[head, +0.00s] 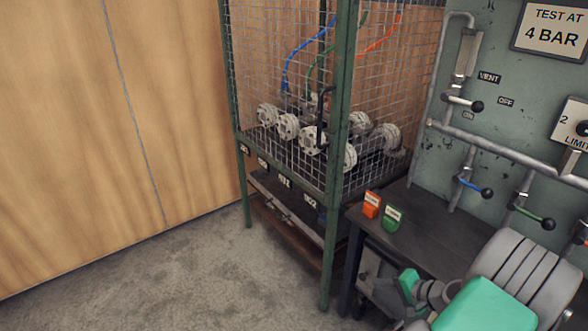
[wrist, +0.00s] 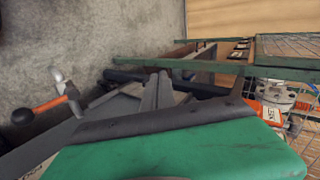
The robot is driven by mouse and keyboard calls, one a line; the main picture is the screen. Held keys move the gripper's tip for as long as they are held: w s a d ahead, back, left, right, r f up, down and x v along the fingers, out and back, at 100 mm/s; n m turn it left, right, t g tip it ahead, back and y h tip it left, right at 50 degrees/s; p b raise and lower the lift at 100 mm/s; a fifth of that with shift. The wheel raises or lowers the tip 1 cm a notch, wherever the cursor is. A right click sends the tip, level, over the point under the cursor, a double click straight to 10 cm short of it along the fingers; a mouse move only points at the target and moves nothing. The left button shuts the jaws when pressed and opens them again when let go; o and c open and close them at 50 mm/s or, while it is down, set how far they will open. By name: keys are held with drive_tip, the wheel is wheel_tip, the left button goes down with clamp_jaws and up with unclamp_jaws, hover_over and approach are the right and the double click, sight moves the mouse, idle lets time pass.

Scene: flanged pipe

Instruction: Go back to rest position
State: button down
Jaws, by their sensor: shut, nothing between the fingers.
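My gripper (wrist: 158,78) shows in the wrist view as two grey fingers lying together beyond its green body. The fingers are shut with nothing between them. In the head view my grey and green arm fills the lower right corner, in front of the dark bench (head: 435,225). I cannot make out the fingertips there. The flanged pipe parts (head: 312,140) sit inside the wire mesh cage (head: 290,60), apart from my arm. One pale flange (wrist: 278,95) also shows at the right of the wrist view.
An orange tag (head: 372,204) and a green tag (head: 392,218) stand on the bench. A wooden wall (head: 110,120) stands at left. The concrete floor (head: 170,280) is clear. An orange-handled item (wrist: 48,105) shows in the wrist view.

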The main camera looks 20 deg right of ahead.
drive_tip(key=w+a+r+n+g+p, duration=0.25)
drive_tip(key=a+r+n+p, duration=0.35)
drive_tip(key=a+r, duration=0.6)
drive_tip(key=w+a+r+n+g+p, duration=0.1)
drive_tip(key=a+r+n+g+p, duration=0.25)
drive_tip(key=a+r+p, duration=0.8)
drive_tip(key=s+a+r+n+h+p, duration=0.1)
drive_tip(key=s+a+r+n+p, duration=0.1)
drive_tip(key=r, duration=0.8)
drive_tip(key=s+a+r+n+g+h+p, duration=0.1)
drive_tip(key=s+a+r+p, duration=0.3)
drive_tip(key=r, duration=0.6)
drive_tip(key=shift+s+r+n+h+p, duration=0.25)
drive_tip(key=shift+s+n+h+p, duration=0.3)
drive_tip(key=shift+s, duration=0.6)
drive_tip(key=shift+d, duration=0.1)
